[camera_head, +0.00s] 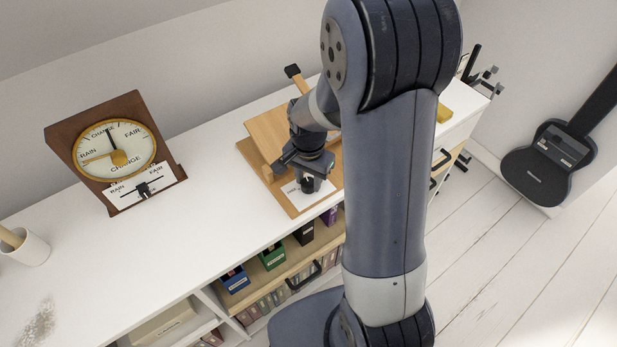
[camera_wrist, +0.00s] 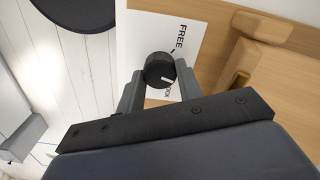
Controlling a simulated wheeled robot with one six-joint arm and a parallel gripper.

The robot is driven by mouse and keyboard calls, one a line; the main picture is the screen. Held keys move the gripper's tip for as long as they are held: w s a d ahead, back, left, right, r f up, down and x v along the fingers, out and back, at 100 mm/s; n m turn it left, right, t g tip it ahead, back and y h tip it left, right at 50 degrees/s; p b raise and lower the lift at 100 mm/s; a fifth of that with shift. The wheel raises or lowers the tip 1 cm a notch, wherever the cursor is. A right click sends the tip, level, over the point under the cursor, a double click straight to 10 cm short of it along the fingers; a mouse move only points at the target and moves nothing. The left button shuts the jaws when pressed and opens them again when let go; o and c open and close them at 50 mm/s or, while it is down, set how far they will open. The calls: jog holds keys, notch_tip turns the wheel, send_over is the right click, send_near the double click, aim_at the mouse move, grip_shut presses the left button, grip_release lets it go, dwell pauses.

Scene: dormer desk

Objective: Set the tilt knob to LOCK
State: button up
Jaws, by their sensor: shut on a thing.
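The tilt knob (camera_wrist: 159,67) is round and black, with a short white mark on its lower right part. It sits on a white label (camera_wrist: 150,32) that reads FREE above and shows a partly covered LOCK below. My gripper (camera_wrist: 158,84) has one finger on each side of the knob and is shut on it. I cannot tell exactly where the white mark points against the words. In the head view my gripper (camera_head: 309,183) reaches down to the white label on the base of the wooden stand (camera_head: 265,131), and the knob is mostly hidden there.
A wooden barometer (camera_head: 113,155) with a dial and a FAIR–RAIN slider stands left on the white desk (camera_head: 215,155). A white cup (camera_head: 27,250) is at far left. A black guitar (camera_head: 548,160) leans at right.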

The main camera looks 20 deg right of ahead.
aim_at(308, 182)
jog(key=o, duration=1)
notch_tip(308, 182, up, 11)
jog(key=shift+f, duration=0.1)
